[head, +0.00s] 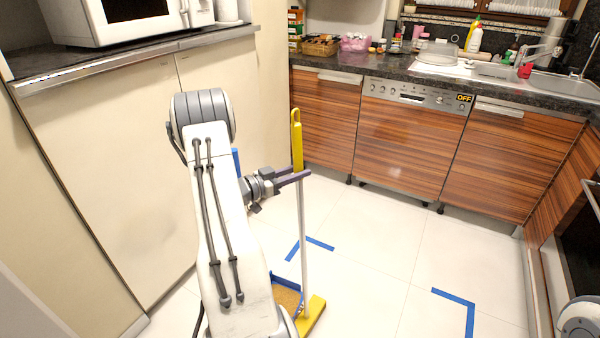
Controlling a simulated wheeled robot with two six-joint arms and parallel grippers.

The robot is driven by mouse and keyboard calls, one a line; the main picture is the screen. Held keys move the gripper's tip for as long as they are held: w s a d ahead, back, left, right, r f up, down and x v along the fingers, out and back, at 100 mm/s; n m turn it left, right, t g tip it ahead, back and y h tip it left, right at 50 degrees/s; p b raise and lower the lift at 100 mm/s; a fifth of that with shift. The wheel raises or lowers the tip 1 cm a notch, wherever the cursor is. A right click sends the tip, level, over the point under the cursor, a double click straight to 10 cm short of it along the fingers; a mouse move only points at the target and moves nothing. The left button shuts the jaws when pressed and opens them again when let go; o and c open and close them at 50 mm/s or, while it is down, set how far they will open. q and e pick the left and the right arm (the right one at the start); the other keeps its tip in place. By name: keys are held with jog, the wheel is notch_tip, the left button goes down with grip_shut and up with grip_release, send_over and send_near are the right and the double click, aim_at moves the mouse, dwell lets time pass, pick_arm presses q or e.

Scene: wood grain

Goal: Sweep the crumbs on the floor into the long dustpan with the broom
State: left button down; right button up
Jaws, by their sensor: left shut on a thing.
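The broom stands roughly upright, with a yellow grip (297,140), a white stick (303,235) and a yellow head (313,316) at the floor. My left gripper (302,176) is shut on the broom's stick just below the yellow grip. A blue-edged dustpan (299,277) with a brownish inside lies just left of the broom head, partly hidden by my left arm. A blue piece (236,160) behind my arm may be its long handle. I cannot make out separate crumbs. My right gripper is not in view.
Blue tape corners mark the white tile floor (385,240), one behind the dustpan (318,243) and one at right (455,296). Wood-fronted cabinets and a dishwasher (405,130) line the back. A cream cabinet (90,165) stands close at left. The middle floor is clear.

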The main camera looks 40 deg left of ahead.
pick_arm(q)
jog(key=shift+a, duration=0.3)
jog(key=shift+s+a, duration=0.1)
jog(key=shift+a, duration=0.2)
jog(key=shift+a, duration=0.15)
dwell(0.4)
jog(key=shift+s+a+r, duration=0.1)
jog(key=shift+a, duration=0.25)
jog(key=shift+a, duration=0.1)
jog(key=shift+s+a, duration=0.1)
jog(key=shift+a, duration=0.3)
jog(key=shift+a, duration=0.2)
dwell(0.4)
jog(key=shift+s+a, duration=0.1)
jog(key=shift+a, duration=0.2)
